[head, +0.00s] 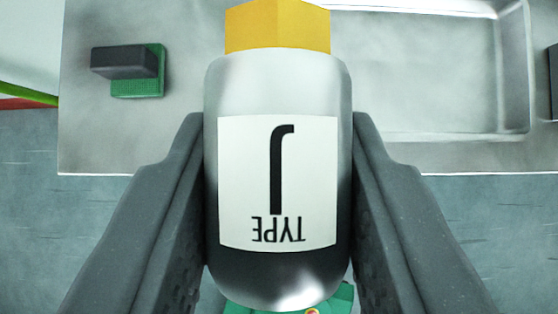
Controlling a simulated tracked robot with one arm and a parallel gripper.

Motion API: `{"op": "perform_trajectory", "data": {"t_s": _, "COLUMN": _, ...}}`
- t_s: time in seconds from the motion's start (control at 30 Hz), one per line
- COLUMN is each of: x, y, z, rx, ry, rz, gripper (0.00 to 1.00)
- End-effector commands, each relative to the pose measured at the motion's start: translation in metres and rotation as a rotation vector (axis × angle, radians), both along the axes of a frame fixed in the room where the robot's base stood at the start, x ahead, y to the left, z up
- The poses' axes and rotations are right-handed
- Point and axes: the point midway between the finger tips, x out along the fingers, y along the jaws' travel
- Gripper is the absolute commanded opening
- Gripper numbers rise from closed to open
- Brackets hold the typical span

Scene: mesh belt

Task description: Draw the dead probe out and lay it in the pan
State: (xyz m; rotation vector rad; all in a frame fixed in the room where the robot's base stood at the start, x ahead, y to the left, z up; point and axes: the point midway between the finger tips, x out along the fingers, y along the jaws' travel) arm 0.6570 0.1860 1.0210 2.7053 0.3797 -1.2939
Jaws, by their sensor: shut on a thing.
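The probe (212,180) is a silver cylinder with a yellow hex end (277,28) pointing to the top of the picture. A white label on its side reads "TYPE J" upside down. My gripper (278,200) is shut on the probe, one dark grey finger against each side. The pan (450,134) is a shallow metal tray at the upper right, behind the probe and apart from it; I see nothing in its visible part. The probe's lower end covers part of a green piece (343,300) at the bottom edge. I cannot tell whether they touch.
A pale metal plate (100,140) spans the back. A dark block on a green base (125,62) sits on it at the left. A dark object (553,80) is cut off at the right edge. A green and a red strip (25,103) show at the far left.

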Motion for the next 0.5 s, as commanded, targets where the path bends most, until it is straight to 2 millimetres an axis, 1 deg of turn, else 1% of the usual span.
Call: {"op": "perform_trajectory", "data": {"t_s": 0.5, "x": -0.021, "y": -0.006, "z": 0.000, "rx": 0.001, "ry": -0.003, "rz": 0.000, "gripper": 0.10}}
